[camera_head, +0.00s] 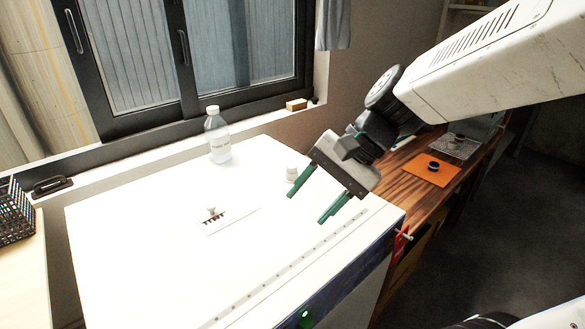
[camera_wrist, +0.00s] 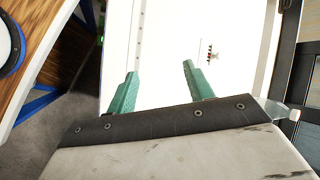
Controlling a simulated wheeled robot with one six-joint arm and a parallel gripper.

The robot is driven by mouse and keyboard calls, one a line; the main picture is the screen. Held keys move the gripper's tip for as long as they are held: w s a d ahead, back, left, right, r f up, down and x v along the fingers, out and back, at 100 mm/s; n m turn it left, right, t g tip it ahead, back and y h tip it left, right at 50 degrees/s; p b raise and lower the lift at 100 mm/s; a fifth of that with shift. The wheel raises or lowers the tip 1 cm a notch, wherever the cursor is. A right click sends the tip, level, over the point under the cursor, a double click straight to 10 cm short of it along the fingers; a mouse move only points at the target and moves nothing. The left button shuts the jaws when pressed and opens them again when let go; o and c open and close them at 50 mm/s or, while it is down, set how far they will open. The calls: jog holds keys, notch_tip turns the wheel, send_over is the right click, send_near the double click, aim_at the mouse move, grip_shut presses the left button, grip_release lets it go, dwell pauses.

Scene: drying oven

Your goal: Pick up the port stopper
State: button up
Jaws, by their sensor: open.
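A small pale knob-like piece (camera_head: 211,211), which looks like the port stopper, stands on the oven's white top by a white label with dark and red marks. In the wrist view a small piece (camera_wrist: 211,50) shows at that label, right of my fingers. My gripper (camera_head: 306,207) is open and empty above the right part of the top, well to the right of the stopper. Its two green fingers also show in the wrist view (camera_wrist: 160,70), apart with nothing between them.
A clear bottle (camera_head: 217,135) stands at the back of the white oven top (camera_head: 130,245). A small white jar (camera_head: 292,173) is just behind my gripper. A wooden bench with an orange mat (camera_head: 433,176) is to the right. The top's front left is clear.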

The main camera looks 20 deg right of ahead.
jog(key=w+d+f+m+t+y, duration=0.1)
jog(key=w+f+m+t+y, duration=0.25)
jog(key=w+m, duration=0.75)
jog(key=m+t+h, duration=0.2)
jog(key=m+t, duration=0.4)
jog(key=m, duration=0.2)
send_near(292, 166)
jog(key=shift+g, duration=0.25)
jog(key=x, duration=0.4)
jog(key=shift+w+a+f, duration=0.1)
jog(key=shift+w+a, duration=0.05)
jog(key=shift+w, duration=0.1)
jog(key=shift+w+a+f+m, duration=0.2)
jog(key=shift+w+a+f, duration=0.1)
jog(key=shift+w, duration=0.2)
jog(key=shift+w+a+f+m, duration=0.2)
jog(key=shift+w+a+f, duration=0.1)
jog(key=shift+w, duration=0.2)
jog(key=x, duration=0.5)
jog(key=shift+w+a+r, duration=0.15)
jog(key=shift+a, duration=0.05)
jog(key=c, duration=1)
